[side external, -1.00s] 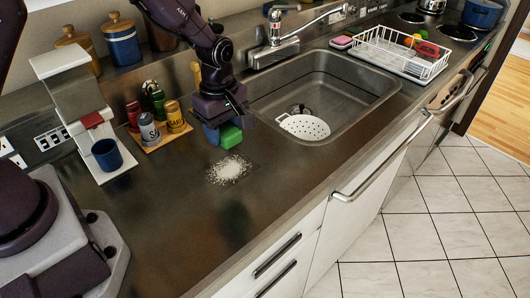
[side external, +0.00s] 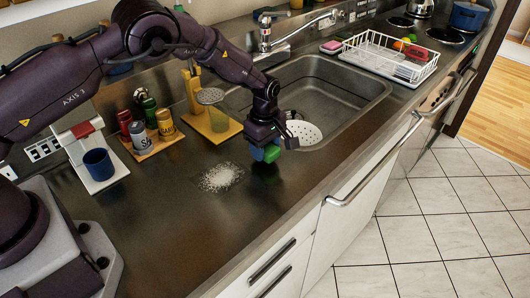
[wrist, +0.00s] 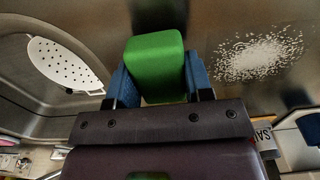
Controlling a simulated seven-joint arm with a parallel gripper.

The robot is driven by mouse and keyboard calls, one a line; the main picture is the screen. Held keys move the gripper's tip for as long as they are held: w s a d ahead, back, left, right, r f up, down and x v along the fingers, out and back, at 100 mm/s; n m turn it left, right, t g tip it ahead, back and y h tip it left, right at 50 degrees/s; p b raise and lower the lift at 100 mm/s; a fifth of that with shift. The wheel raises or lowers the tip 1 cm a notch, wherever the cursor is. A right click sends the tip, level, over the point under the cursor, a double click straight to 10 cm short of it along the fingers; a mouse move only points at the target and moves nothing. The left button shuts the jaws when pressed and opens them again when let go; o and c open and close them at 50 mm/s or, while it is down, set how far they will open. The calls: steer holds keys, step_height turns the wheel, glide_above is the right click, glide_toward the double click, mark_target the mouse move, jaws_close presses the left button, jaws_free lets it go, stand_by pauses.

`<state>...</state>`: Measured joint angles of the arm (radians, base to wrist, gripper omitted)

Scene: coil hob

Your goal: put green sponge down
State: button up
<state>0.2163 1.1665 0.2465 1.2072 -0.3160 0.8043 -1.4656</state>
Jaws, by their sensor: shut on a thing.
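My gripper (side external: 265,151) is shut on the green sponge (side external: 272,152), just above the counter by the sink's near left corner. The wrist view shows the green sponge (wrist: 155,66) between the two blue fingers of my gripper (wrist: 154,78). A dark shadow lies on the counter close under the sponge. Whether the sponge touches the counter cannot be told. A patch of white grains (side external: 221,177) lies on the counter to the left of the sponge, and it also shows in the wrist view (wrist: 258,57).
The sink (side external: 335,85) with a white perforated strainer (side external: 303,132) is behind and right of my gripper. A spice board (side external: 152,148) with several jars, a wooden board (side external: 213,126) with utensils and a blue mug (side external: 98,164) stand left. The front counter is clear.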

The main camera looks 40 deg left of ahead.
steer(key=shift+f, duration=1)
steer(key=o, duration=0.9)
steer(key=shift+f, duration=0.15)
